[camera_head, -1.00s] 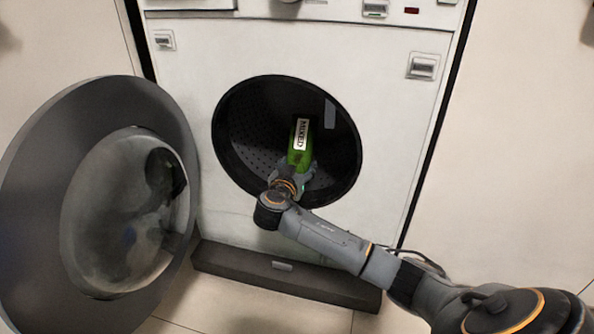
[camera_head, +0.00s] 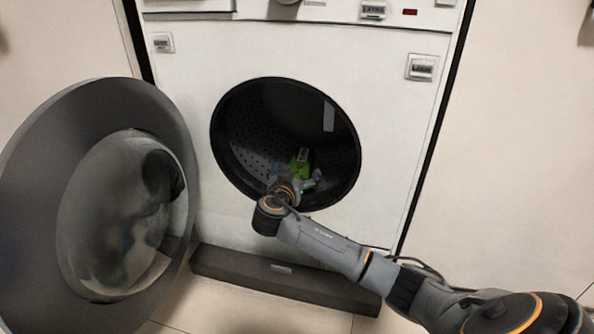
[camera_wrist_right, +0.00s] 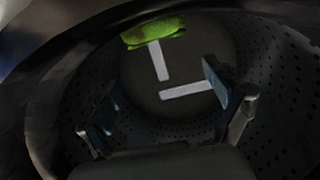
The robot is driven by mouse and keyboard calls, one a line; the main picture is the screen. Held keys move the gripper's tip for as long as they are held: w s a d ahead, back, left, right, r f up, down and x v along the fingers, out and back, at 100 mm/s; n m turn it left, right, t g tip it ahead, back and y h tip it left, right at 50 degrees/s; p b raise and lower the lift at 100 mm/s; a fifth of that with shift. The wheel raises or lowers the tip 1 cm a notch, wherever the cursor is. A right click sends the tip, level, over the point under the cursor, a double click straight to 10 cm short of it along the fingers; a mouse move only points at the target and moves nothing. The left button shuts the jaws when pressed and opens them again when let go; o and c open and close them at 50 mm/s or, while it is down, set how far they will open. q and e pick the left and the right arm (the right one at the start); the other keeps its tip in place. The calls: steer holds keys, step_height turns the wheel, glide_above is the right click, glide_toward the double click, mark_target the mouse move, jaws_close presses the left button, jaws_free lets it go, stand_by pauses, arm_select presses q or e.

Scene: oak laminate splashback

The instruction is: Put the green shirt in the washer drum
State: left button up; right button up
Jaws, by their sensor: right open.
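In the right wrist view the shirt (camera_wrist_right: 153,33) shows at the top, apart from the fingers. My right gripper (camera_head: 296,178) is inside the drum opening. In the right wrist view its two fingers (camera_wrist_right: 168,112) are spread wide with nothing between them. In the head view the gripper partly hides the shirt's lower side. I cannot tell whether the shirt rests on the drum wall. My left gripper is not in view.
The round washer door (camera_head: 35,180) stands open at the left, with a clear bulging glass (camera_head: 110,225). The white washer front (camera_head: 385,110) surrounds the opening. A dark plinth (camera_head: 300,288) runs along the bottom. Pale strips (camera_wrist_right: 186,90) mark the drum's inside.

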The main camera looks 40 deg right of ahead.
steer(key=v, duration=1.1)
steer(key=shift+s+a, duration=0.25)
steer(key=shift+s, duration=0.05)
